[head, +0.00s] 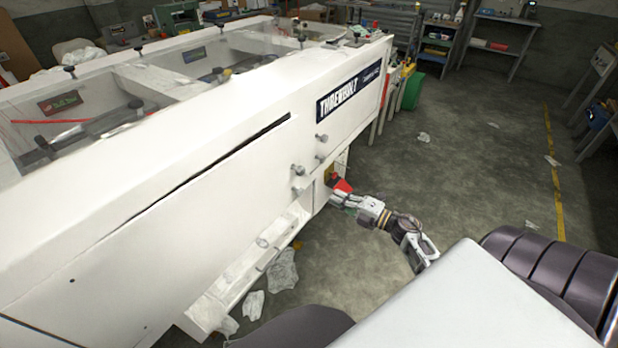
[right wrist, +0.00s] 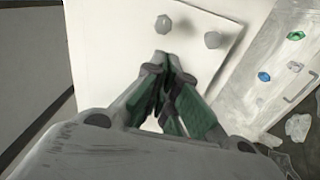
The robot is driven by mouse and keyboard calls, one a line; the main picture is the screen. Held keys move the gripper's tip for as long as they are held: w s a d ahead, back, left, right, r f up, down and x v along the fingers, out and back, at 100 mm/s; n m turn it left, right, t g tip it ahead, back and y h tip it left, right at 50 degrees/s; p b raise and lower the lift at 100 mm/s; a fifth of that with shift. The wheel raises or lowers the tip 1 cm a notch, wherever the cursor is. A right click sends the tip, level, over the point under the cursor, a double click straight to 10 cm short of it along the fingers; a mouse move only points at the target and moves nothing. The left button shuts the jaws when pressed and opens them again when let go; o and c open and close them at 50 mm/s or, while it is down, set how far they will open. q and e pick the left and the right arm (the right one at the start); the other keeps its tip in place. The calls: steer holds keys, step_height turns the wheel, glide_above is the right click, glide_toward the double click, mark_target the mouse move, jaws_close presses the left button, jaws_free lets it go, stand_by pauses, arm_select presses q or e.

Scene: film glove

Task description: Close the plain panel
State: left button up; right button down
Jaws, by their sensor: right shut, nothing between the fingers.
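A long white machine (head: 150,210) fills the left of the head view. A plain white panel (right wrist: 105,35) with two round grey knobs (right wrist: 162,24) (right wrist: 212,40) shows in the right wrist view; its right edge stands out at a slant beside a second surface. I cannot tell how far open it is. My right gripper (head: 338,197) is at the machine's near right corner, low down. In the right wrist view the gripper (right wrist: 166,62) has its fingertips together and empty, just below the knobs; whether they touch the panel is unclear. My left gripper is out of view.
A pale strip (right wrist: 285,45) with coloured buttons and a handle lies right of the panel in the wrist view. A red part (head: 341,185) is by my right gripper. Crumpled plastic (head: 283,270) lies on the floor. The floor (head: 470,170) to the right is mostly clear.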

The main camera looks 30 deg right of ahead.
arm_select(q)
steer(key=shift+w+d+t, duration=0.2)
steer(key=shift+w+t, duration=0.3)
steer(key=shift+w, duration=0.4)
arm_select(e)
steer(key=shift+w+d+f+m+h, duration=0.15)
steer(key=shift+d+h, duration=0.15)
steer(key=shift+d, duration=0.15)
steer(key=shift+w+d+m+h, duration=0.15)
steer(key=shift+d+h, duration=0.15)
steer(key=shift+d, duration=0.1)
steer(key=shift+w, duration=0.1)
steer(key=b, duration=0.1)
glide_toward(302, 175)
steer(key=shift+b+x, duration=0.3)
steer(key=shift+x, duration=3.1)
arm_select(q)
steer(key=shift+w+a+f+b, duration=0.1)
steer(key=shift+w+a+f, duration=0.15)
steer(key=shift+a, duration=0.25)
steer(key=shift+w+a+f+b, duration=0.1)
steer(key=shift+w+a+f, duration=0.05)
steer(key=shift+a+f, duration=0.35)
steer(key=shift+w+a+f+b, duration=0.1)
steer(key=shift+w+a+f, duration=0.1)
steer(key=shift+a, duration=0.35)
arm_select(e)
steer(key=shift+w+a, duration=0.1)
steer(key=shift+w, duration=0.15)
